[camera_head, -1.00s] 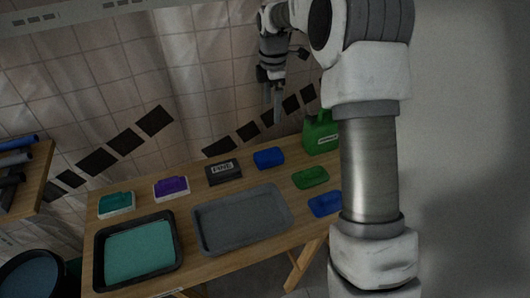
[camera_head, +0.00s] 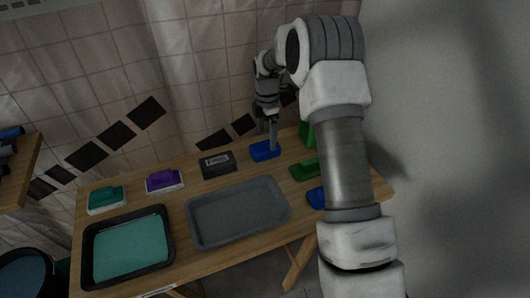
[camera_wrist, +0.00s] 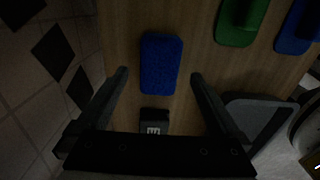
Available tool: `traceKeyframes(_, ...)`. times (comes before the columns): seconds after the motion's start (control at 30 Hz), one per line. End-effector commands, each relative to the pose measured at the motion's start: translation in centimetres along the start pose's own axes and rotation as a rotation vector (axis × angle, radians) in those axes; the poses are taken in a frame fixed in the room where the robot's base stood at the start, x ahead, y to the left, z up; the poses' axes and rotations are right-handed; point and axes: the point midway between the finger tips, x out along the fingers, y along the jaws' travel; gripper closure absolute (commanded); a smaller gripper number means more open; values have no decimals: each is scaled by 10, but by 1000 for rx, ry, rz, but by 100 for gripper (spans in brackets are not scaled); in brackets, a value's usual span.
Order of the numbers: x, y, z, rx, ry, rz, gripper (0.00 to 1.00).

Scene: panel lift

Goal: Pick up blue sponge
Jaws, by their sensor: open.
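The blue sponge (camera_head: 260,152) lies flat near the back edge of the wooden table. In the wrist view the sponge (camera_wrist: 161,62) is a rounded blue block seen from above. My gripper (camera_head: 273,143) is over the sponge, fingers pointing down. In the wrist view my gripper (camera_wrist: 160,75) is open, with one fingertip on each side of the sponge and gaps between. I cannot tell how far the tips are above the table. Nothing is held.
A dark labelled box (camera_head: 217,164) lies left of the sponge. A green scrubber (camera_head: 304,169) and a second blue item (camera_head: 315,197) lie to the right, partly behind my arm. A grey tray (camera_head: 196,235) is in front. A green jug (camera_head: 306,133) stands right of the sponge.

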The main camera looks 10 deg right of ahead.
Motion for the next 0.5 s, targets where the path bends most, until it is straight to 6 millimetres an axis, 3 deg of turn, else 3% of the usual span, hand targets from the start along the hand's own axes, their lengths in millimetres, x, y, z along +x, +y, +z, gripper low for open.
traceKeyframes(0.17,14,0,-3,-1,0,-3,0)
traceKeyframes(0.4,49,0,-6,0,0,-2,0)
traceKeyframes(0.5,53,0,-6,0,0,-1,0)
